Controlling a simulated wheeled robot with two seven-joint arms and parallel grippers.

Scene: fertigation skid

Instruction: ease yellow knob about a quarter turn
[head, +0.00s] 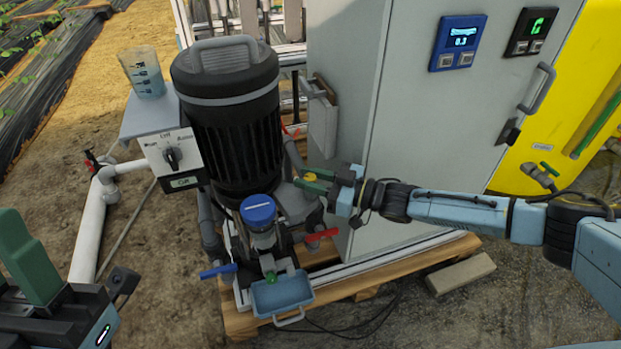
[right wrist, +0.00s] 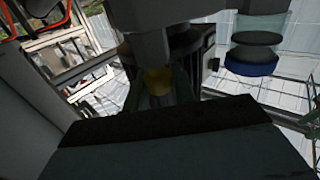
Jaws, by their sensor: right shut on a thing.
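The yellow knob (head: 311,177) shows as a small yellow patch at the fingertips of my right gripper (head: 314,181), beside the black-ribbed pump (head: 235,130). My right gripper is shut on the knob, its green fingers on either side of it. In the right wrist view the knob (right wrist: 158,80) is a yellow disc between the fingers, below a grey pipe or body. How far the knob is turned cannot be told. My left gripper (head: 25,255) shows in part at the lower left edge, away from the pump; its jaw opening is unclear.
A blue-capped filter (head: 258,213), a red lever (head: 322,236), a blue lever (head: 218,271) and a blue tray (head: 283,294) crowd the skid below. A grey cabinet (head: 420,130) stands close behind my right arm. A switch box (head: 171,156) and beaker (head: 145,78) are left.

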